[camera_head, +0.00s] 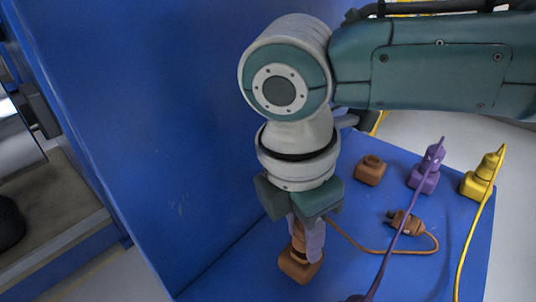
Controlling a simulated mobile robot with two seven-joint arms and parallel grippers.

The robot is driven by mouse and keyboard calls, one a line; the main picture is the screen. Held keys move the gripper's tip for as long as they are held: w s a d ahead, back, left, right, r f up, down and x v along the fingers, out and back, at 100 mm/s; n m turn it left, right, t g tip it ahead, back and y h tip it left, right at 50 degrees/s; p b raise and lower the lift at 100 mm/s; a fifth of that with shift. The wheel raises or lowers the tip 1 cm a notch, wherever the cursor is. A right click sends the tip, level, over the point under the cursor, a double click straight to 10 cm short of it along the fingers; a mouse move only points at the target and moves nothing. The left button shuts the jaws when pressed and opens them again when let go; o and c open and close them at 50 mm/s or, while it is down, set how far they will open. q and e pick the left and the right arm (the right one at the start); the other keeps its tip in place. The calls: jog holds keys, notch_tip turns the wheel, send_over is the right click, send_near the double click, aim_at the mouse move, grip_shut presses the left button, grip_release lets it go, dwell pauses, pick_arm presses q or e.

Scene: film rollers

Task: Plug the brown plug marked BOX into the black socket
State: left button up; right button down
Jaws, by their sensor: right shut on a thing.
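My right gripper (304,246) points down at the front of the blue board, shut on a brown plug-like piece (298,236) largely hidden between its fingers. This piece stands upright over a brown block-shaped base (299,268); whether it is fully seated there I cannot tell. A second brown plug (404,223) lies on its side on the board, its prongs to the left. Its brown cord loops back toward the gripper, where its end is hidden. No BOX marking is readable. No clearly black socket shows. My left gripper is not in view.
A brown socket (370,170) stands empty on the blue board (455,225). A purple plug (425,172) and a yellow plug (482,178) stand at the right, their cords running forward. A tall blue wall (150,130) rises left of the gripper.

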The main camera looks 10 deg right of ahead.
jog(key=shift+f, duration=0.25)
jog(key=shift+f, duration=0.2)
